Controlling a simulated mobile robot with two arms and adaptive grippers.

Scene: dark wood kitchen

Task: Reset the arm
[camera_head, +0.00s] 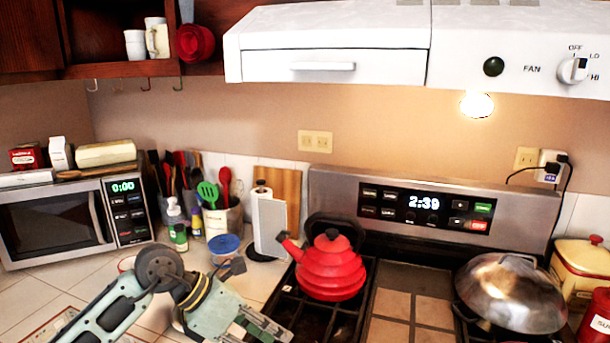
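My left arm (110,308) comes in from the lower left, over the tiled counter. Its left gripper (262,322) is low in the view, left of the stove and below the blue-lidded container. Part of the gripper is cut off by the bottom edge, and its fingers are too unclear to show whether they are open or shut. No held object is visible. My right arm and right gripper are not in view.
A red kettle (332,268) stands on the stove close to the right of my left gripper. A lidded pan (510,293) is on the right burners. A microwave (75,218), utensil crocks (222,218) and a blue-lidded container (224,248) stand on the counter. A white range hood (330,45) hangs above.

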